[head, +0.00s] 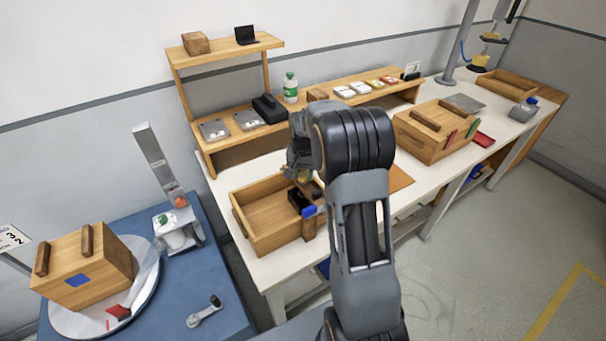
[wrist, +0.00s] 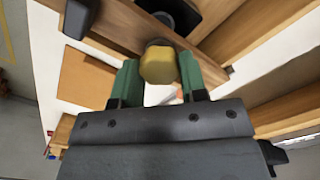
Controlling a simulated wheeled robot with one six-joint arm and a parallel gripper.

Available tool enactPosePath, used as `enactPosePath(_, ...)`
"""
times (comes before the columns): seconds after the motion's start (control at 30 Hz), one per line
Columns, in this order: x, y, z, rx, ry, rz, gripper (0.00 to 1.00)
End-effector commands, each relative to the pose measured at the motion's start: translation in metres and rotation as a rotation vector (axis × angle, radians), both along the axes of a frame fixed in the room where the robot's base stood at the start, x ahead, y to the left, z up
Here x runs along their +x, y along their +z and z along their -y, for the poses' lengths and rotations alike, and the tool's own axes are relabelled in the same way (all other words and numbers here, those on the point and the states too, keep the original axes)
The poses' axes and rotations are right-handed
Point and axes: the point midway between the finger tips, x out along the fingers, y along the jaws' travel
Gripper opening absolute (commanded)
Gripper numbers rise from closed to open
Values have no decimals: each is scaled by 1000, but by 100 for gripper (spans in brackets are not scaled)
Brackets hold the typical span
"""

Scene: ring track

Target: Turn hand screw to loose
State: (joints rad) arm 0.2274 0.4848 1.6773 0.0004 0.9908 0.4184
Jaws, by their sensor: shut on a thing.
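The hand screw shows in the wrist view as a yellow faceted knob (wrist: 158,64) on a wooden bar (wrist: 110,22). My gripper (wrist: 160,76) has its two green fingers on either side of the knob and is shut on it. In the head view my gripper (head: 298,166) is over the right end of an open wooden box (head: 245,235), with a bit of yellow just under it. My arm hides part of the box. Whether the screw is tight or loose cannot be told.
A black part (head: 298,202) and a blue piece (head: 309,211) are by the box's right side. A shelf with a bottle (head: 290,87) stands behind. A closed wooden box (head: 432,135) is at right; a blue table (head: 215,275) is at left.

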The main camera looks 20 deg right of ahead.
Motion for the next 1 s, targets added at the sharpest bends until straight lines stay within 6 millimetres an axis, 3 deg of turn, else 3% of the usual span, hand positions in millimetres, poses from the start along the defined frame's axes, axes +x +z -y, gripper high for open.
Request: enactPosePath(1.0,0,0,0,7,963,-2,16)
